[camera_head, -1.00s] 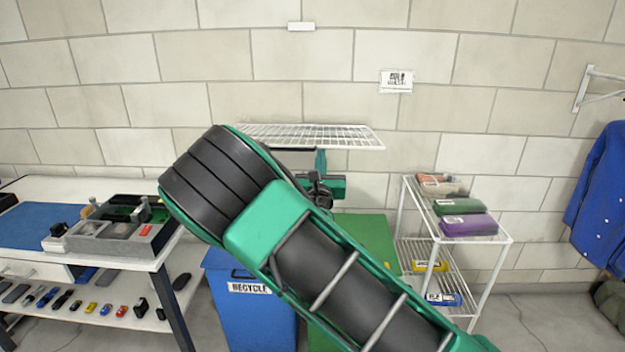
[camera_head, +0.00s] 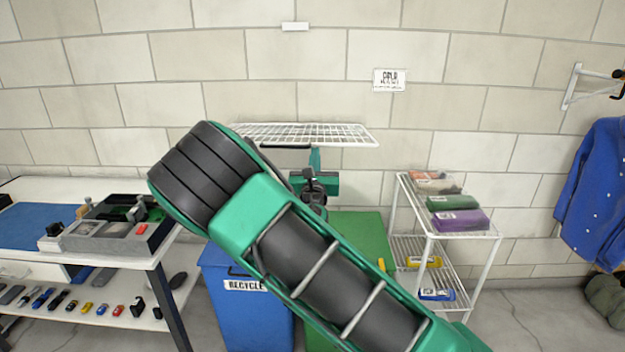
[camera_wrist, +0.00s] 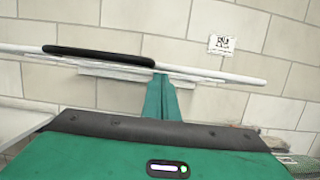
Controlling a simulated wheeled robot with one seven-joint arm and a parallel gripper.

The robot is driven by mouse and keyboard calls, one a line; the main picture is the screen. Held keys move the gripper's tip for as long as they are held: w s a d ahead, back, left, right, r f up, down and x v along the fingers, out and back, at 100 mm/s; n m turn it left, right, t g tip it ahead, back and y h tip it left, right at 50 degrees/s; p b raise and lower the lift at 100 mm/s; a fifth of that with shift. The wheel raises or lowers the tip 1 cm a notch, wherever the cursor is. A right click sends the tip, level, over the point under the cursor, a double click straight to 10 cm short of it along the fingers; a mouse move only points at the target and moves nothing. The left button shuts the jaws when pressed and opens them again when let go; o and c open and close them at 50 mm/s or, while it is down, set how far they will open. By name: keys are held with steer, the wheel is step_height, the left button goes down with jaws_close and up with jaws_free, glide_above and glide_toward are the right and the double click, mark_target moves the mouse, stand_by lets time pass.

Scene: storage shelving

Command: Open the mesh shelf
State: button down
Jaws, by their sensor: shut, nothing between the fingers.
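The mesh shelf (camera_head: 335,133) is a white wire panel on the block wall, standing out roughly level. A black handle (camera_head: 285,147) runs along its near edge; it also shows in the wrist view (camera_wrist: 98,53). My gripper (camera_head: 315,152) is green and shut with nothing in it, under the shelf's near edge. In the wrist view its closed fingers (camera_wrist: 160,75) point up to the white front bar, just right of the handle's right end. I cannot tell whether they touch the bar. My large arm link hides part of the area left of and below my gripper.
A blue recycle bin (camera_head: 243,310) and a green bin (camera_head: 362,245) stand below. A workbench (camera_head: 150,262) with a grey tool tray is at left. A white wire rack (camera_head: 484,262) with coloured packs is at right. A blue jacket (camera_head: 597,190) hangs far right.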

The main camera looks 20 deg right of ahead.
steer(key=v, duration=1)
steer(key=shift+s+r, duration=0.25)
steer(key=shift+r, duration=0.05)
steer(key=shift+w+a, duration=0.1)
